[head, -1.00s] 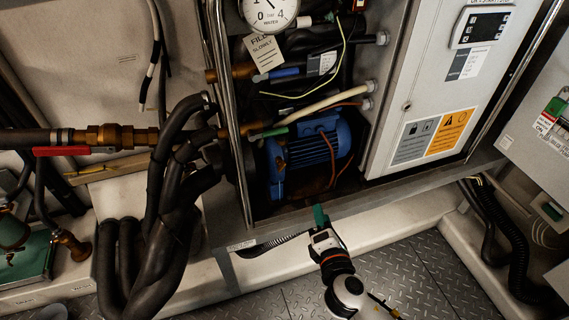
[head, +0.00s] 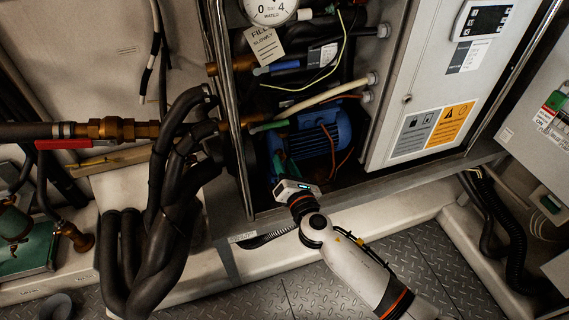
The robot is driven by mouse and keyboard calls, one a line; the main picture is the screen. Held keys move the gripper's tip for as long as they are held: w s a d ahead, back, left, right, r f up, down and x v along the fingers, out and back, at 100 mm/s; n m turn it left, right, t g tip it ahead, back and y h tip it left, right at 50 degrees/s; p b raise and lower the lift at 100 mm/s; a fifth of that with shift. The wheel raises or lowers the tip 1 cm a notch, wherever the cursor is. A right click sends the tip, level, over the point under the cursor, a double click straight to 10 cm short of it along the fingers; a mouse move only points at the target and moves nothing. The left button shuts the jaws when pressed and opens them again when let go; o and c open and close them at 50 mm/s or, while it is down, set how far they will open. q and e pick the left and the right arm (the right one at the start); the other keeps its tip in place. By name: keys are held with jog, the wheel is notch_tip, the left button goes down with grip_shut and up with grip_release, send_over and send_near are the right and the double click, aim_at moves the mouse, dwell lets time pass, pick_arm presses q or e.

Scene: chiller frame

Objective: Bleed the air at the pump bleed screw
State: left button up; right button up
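The pump's blue ribbed motor (head: 322,138) sits low inside the open frame. My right gripper (head: 279,163) reaches in over the frame's lower front edge, and its teal fingers lie at the left end of the motor, in the dark gap beside the pump. The fingers are partly in shadow, so I cannot tell whether they are apart or touch anything. The bleed screw is too small or hidden to make out. A green-handled part (head: 268,127) lies just above the motor. My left gripper is not in view.
A pressure gauge (head: 268,8) and a paper tag (head: 264,46) hang above. Thick black hoses (head: 172,200) stand close on the left, and a red lever (head: 62,144) sits on the brass pipework. The control box (head: 425,85) bounds the right side.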

jog(key=shift+w+a, duration=0.15)
jog(key=shift+w, duration=0.3)
jog(key=c, duration=0.6)
grip_shut()
